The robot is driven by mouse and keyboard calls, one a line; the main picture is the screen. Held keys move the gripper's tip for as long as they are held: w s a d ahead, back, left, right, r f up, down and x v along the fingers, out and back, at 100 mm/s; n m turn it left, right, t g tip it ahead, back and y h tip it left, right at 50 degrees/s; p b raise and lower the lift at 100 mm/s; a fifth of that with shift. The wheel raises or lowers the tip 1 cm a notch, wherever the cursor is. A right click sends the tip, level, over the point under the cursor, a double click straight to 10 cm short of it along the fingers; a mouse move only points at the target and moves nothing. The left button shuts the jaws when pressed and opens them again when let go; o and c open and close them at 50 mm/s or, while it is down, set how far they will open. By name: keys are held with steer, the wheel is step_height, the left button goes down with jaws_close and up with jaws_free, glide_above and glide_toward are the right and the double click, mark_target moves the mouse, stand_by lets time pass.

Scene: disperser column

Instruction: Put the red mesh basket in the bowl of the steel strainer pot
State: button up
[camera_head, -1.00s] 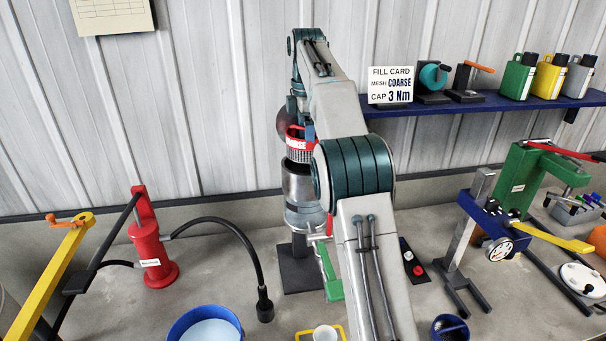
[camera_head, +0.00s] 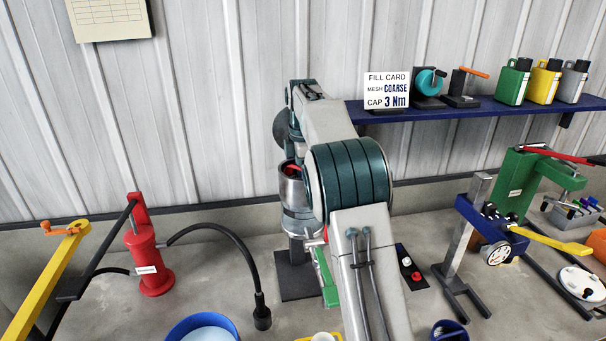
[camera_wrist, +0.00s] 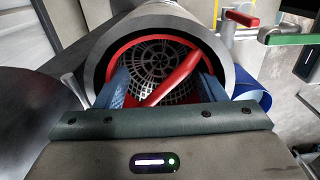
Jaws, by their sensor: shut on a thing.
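The red mesh basket (camera_wrist: 152,60) shows in the wrist view, with a red rim, a dark mesh bottom and a red bar across its top. The basket is inside the open mouth of the steel strainer pot (camera_wrist: 160,20). My gripper (camera_wrist: 166,84) is shut on the basket, its blue fingers reaching into the mouth. In the head view the steel strainer pot (camera_head: 294,192) stands upright on a dark base, with a little of the red basket (camera_head: 291,169) at its rim. My arm hides most of the gripper there. Whether the basket rests on the bowl's bottom cannot be told.
A green-handled lever (camera_head: 326,278) hangs beside the pot. A red pump (camera_head: 149,262) with a black hose (camera_head: 240,240) stands to the left. A blue shelf (camera_head: 455,113) bears a fill card (camera_head: 386,90) and several bottles. A blue bowl (camera_head: 203,330) is at the front.

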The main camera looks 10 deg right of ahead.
steer(key=shift+f, duration=0.1)
steer(key=o, duration=0.7)
step_height(320, 180, up, 12)
steer(key=shift+f+p, duration=0.2)
steer(key=shift+p, duration=0.75)
steer(key=shift+r, duration=0.3)
